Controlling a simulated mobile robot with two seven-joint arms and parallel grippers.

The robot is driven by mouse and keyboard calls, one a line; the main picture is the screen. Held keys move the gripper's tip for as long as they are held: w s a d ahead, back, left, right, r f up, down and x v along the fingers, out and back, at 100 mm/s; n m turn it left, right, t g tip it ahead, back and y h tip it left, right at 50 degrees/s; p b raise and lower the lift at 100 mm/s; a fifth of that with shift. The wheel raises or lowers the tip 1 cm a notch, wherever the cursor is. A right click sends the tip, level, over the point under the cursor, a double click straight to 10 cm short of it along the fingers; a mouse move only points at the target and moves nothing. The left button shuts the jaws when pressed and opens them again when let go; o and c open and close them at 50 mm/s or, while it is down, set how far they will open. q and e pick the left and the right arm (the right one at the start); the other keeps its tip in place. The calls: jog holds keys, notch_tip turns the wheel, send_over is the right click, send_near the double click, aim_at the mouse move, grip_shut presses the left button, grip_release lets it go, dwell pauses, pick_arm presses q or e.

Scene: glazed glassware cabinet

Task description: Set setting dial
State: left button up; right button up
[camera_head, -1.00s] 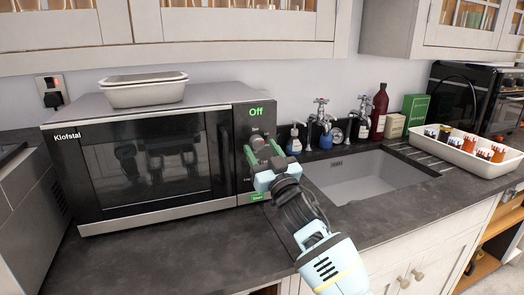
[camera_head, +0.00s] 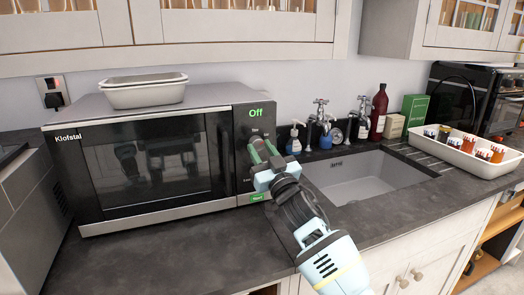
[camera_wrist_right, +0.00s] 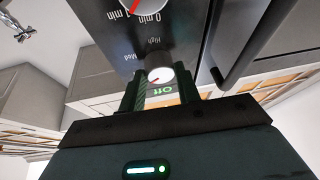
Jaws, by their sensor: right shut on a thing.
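The microwave (camera_head: 215,97) stands on the counter with its door shut. Its control panel at the right reads "Off" in green (camera_head: 262,112). My right gripper (camera_head: 258,147) is at the upper part of this panel. In the right wrist view the setting dial (camera_wrist_right: 157,75), a small white knob with a red mark and "Med" and "High" labels, sits between the green fingers, which are shut on it. A second dial (camera_wrist_right: 146,6) with minute labels is partly in that view. In the head view the fingers largely hide the setting dial. My left gripper is not in view.
A pale dish (camera_head: 145,93) sits on top of the microwave. A sink (camera_head: 365,175) with taps and bottles behind it lies to the right. A white tray (camera_head: 460,153) of small jars stands beyond it. The counter before the microwave (camera_head: 170,250) is clear.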

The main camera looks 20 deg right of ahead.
jog(key=shift+d+r+n+y+p, duration=0.1)
jog(key=shift+r+n+y+p, duration=0.2)
jog(key=shift+n+p, duration=0.35)
jog(key=n+g+y+p, duration=0.1)
jog(key=n+p, duration=0.1)
jog(key=n, duration=0.1)
jog(key=n+g+y+p, duration=0.1)
jog(key=n, duration=0.3)
jog(key=n+g+y+p, duration=0.1)
jog(key=n+p, duration=0.1)
jog(key=n, duration=0.1)
jog(key=shift+d+r+y+p, duration=0.25)
jog(key=shift+r+y+p, duration=0.05)
jog(key=shift+r+y, duration=0.1)
jog(key=shift+f+n+g+p, duration=0.1)
jog(key=shift+n+g+p, duration=0.4)
jog(key=shift+n, duration=0.65)
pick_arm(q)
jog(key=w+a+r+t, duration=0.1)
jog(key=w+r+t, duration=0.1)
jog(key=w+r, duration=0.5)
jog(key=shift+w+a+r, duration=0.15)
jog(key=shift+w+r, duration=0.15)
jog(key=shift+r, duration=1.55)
pick_arm(e)
jog(key=shift+f+n, duration=0.15)
jog(key=shift+n, duration=0.45)
jog(key=shift+g, duration=0.3)
jog(key=shift+f, duration=0.1)
